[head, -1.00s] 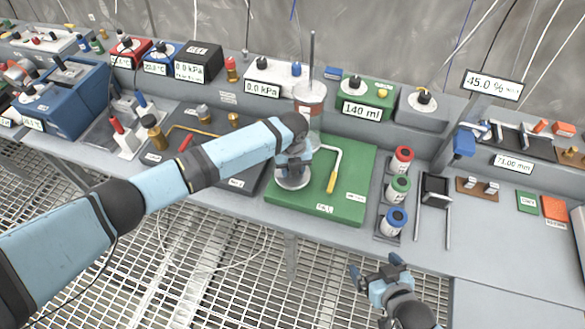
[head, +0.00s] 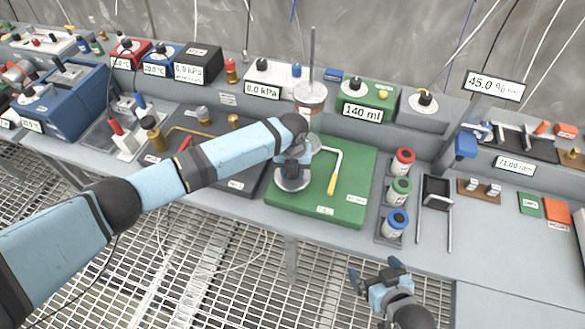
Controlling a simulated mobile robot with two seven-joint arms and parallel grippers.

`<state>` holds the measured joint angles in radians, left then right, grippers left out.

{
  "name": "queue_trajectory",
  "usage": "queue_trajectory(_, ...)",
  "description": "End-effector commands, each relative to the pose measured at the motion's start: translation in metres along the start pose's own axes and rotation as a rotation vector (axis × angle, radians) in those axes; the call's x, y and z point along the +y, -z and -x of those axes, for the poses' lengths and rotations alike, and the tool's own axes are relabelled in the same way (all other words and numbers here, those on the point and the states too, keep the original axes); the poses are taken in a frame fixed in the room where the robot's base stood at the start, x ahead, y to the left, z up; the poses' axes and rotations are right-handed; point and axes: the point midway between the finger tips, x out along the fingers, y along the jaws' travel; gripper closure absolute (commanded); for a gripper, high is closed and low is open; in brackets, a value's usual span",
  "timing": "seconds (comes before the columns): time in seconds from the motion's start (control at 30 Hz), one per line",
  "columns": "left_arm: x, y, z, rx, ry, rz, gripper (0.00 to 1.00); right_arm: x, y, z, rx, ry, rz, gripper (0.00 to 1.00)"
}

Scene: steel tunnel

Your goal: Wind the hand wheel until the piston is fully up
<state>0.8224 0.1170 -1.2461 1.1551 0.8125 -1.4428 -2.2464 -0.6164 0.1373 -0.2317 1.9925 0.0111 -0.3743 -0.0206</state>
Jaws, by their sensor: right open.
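The piston apparatus stands on a green base (head: 345,195) in the middle of the bench. Its cylinder (head: 310,96) has reddish-brown contents, with a thin upright rod (head: 312,50) above it. A white crank with a yellow handle (head: 332,184) lies over the base. My left arm reaches in from the left, and its wrist is over the left part of the base. The left gripper's fingers are hidden there, so I cannot tell their state or whether they touch the wheel. My right gripper (head: 374,272) is open and empty, in front of the bench edge over the grating.
A green box reading 140 ml (head: 366,110) stands behind the base. Red, green and blue canisters (head: 399,190) and a black stand (head: 436,192) are to the right. A dark tray (head: 190,140) with brass parts is to the left. The bench front right is clear.

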Motion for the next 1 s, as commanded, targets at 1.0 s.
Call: queue_trajectory(1.0,0.0,-0.001,0.108,-0.005,0.002,-0.001,0.35,-0.002,-0.011,-0.007,-0.004,0.005,0.0,0.0)
